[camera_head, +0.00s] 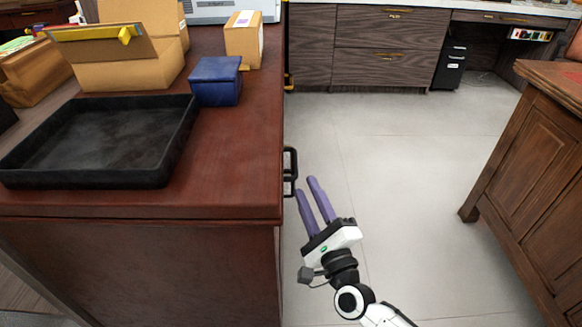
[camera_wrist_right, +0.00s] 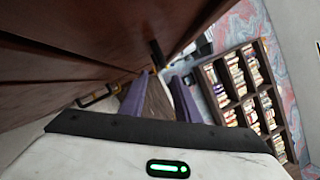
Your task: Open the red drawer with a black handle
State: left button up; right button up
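The reddish-brown wooden desk (camera_head: 230,185) fills the left of the head view. A black handle (camera_head: 290,170) sticks out from its right side. The drawer front behind it faces away from the head camera and is hidden there. My right gripper (camera_head: 306,185) is just beside the handle, to its right and slightly nearer the camera, with its two purple fingers apart and nothing between them. In the right wrist view, dark red-brown panels (camera_wrist_right: 60,60) run along the left, a black handle (camera_wrist_right: 156,52) shows beyond the fingertips, and my gripper (camera_wrist_right: 160,80) is open. My left gripper is not in view.
A black tray (camera_head: 95,183), a blue box (camera_head: 216,82) and cardboard boxes (camera_head: 130,75) stand on the desk. A wooden cabinet (camera_head: 530,160) is at the right. Grey floor (camera_head: 420,180) lies open between. A second handle (camera_wrist_right: 95,97) shows in the wrist view.

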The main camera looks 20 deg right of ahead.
aim_at(294, 161)
jog(key=b+x, duration=0.1)
jog(key=x, duration=0.8)
jog(key=shift+w+a+r, duration=0.1)
jog(key=shift+w+r, duration=0.05)
jog(key=shift+w, duration=0.05)
grip_shut()
